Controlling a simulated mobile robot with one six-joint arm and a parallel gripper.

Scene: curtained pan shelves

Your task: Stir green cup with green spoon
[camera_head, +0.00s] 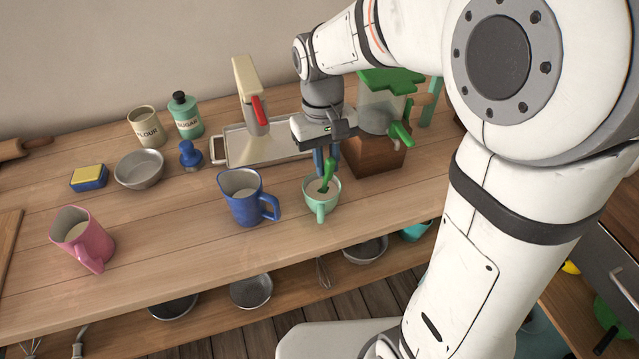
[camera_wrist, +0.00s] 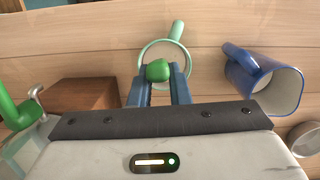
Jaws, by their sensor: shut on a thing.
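The pale green cup (camera_head: 320,207) stands upright on the wooden counter, right of the blue pitcher. The green spoon (camera_head: 327,176) is upright with a slight tilt, its lower end inside the cup. My gripper (camera_head: 325,160) is above the cup, pointing down, with its blue fingers shut on the spoon's upper part. In the wrist view the green spoon end (camera_wrist: 159,70) shows between the two blue fingers (camera_wrist: 158,85), with the cup rim (camera_wrist: 183,50) around and beyond it. The spoon's lower end is hidden inside the cup.
A blue pitcher (camera_head: 243,200) stands close left of the cup, and a pink pitcher (camera_head: 82,240) farther left. A wooden block with a blender-like container (camera_head: 380,150) is close behind to the right. A metal tray (camera_head: 225,150) lies behind. The counter's front edge is near the cup.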

